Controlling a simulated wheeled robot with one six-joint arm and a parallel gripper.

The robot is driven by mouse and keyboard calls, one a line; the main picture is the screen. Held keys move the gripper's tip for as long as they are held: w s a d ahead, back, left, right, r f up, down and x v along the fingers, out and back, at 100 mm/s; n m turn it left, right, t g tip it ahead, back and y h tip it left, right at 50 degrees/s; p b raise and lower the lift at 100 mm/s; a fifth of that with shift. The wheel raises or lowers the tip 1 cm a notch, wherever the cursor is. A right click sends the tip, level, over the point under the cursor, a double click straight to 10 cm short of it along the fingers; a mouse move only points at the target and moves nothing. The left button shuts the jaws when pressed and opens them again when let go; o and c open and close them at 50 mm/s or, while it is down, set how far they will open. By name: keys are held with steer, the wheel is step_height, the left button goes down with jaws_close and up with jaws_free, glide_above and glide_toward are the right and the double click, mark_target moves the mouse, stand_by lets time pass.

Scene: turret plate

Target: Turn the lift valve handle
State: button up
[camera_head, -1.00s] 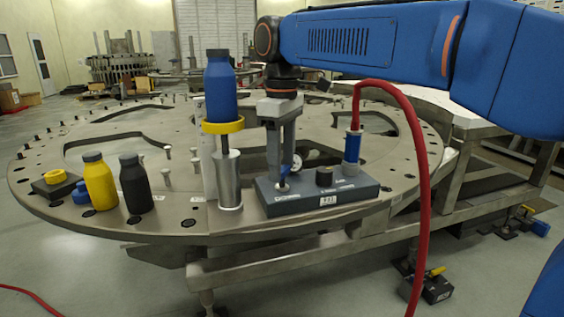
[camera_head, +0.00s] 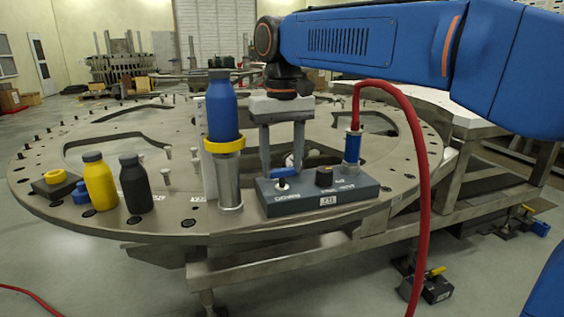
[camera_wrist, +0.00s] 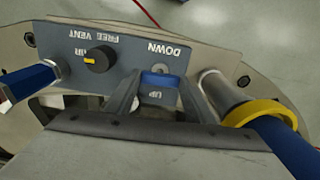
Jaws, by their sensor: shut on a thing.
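The lift valve handle (camera_head: 287,174) is a small blue lever at the left end of a grey control box (camera_head: 345,195). My gripper (camera_head: 284,168) is shut on it, with one finger on each side. In the wrist view the blue handle (camera_wrist: 160,79) lies across between my fingertips (camera_wrist: 158,86), between the printed words DOWN and UP. The lift beside the box is a metal cylinder (camera_head: 229,180) with a yellow ring (camera_head: 224,145) at its top. A blue bottle (camera_head: 221,108) stands in the ring. My fingers partly hide the handle.
A black knob (camera_head: 324,177) and a blue fitting (camera_head: 352,147) with a red hose (camera_head: 418,180) are on the box to the right. A yellow bottle (camera_head: 98,182) and a black bottle (camera_head: 135,184) stand on the round metal plate (camera_head: 160,222) at left.

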mark_target(283, 169)
steer(key=shift+m, duration=0.4)
steer(key=o, duration=1.1)
steer(key=shift+c, duration=0.2)
steer(key=shift+r, duration=0.1)
step_height(283, 169, up, 17)
steer(key=shift+r, duration=0.15)
steer(key=shift+d, duration=0.1)
steer(key=s+d+f+m+t, duration=0.1)
steer(key=s+d+f, duration=0.3)
steer(key=d+f, duration=0.35)
steer(key=s+d+f+m+t, duration=0.1)
steer(key=s+d+f, duration=0.2)
steer(key=d+f, duration=0.5)
steer(key=s+d+f+t, duration=0.1)
steer(key=s+d+f, duration=0.3)
steer(key=f, duration=0.4)
steer(key=s+d+f+t, duration=0.1)
steer(key=s+d+f, duration=0.2)
steer(key=s+f, duration=0.2)
steer(key=s+d+f+m, duration=0.1)
steer(key=s+d+f, duration=0.3)
steer(key=f, duration=0.7)
steer(key=shift+s+d+f+t, duration=0.15)
steer(key=shift+s+d+t, duration=0.2)
steer(key=shift+s, duration=0.2)
